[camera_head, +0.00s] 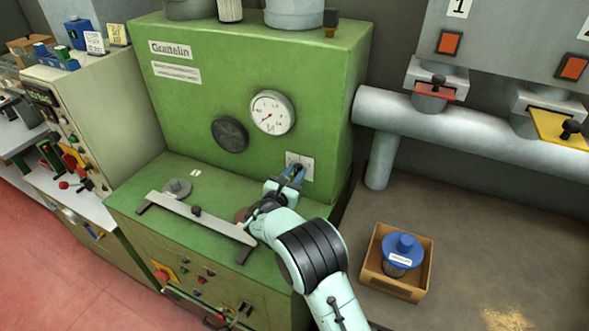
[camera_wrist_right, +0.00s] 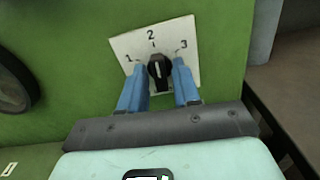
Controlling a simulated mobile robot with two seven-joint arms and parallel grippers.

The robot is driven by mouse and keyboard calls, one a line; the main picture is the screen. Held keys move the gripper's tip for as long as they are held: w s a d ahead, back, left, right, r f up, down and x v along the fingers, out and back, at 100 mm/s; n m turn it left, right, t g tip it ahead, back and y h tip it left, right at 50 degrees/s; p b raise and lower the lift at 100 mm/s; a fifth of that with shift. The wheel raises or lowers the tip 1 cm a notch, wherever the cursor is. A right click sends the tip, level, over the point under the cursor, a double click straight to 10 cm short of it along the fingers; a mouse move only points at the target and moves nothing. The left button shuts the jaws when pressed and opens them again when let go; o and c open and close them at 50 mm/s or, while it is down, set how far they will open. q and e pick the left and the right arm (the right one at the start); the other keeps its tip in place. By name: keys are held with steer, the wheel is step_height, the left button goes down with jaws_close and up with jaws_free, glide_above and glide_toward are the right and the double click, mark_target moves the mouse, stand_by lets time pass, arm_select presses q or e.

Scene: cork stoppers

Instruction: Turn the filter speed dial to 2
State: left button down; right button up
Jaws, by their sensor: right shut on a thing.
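The filter speed dial (camera_wrist_right: 159,68) is a small black knob with a pale line on it. It sits on a white plate (camera_wrist_right: 122,46) marked 1, 2 and 3, fixed to the front of the green machine. In the right wrist view the pale line points up, roughly at the 2. My right gripper (camera_head: 293,172) is shut on the knob, with one blue finger on each side of it. The head view shows the plate (camera_head: 306,163), but the fingers mostly hide the knob there. My left gripper is not in view.
The green machine (camera_head: 190,95) carries a round gauge (camera_head: 273,112) and a black disc (camera_head: 230,134). A grey bar (camera_head: 197,220) lies across its lower ledge beside my arm. To the right, a cardboard box (camera_head: 410,287) holds a blue-lidded jar (camera_head: 402,250). A thick pipe (camera_head: 470,135) runs above.

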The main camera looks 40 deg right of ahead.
steer(key=shift+n, duration=0.4)
steer(key=o, duration=0.7)
steer(key=shift+o, duration=0.2)
steer(key=shift+a, duration=0.15)
steer(key=v, duration=1.3)
steer(key=shift+b, duration=0.3)
steer(key=shift+s+a+f, duration=0.1)
steer(key=shift+s, duration=0.05)
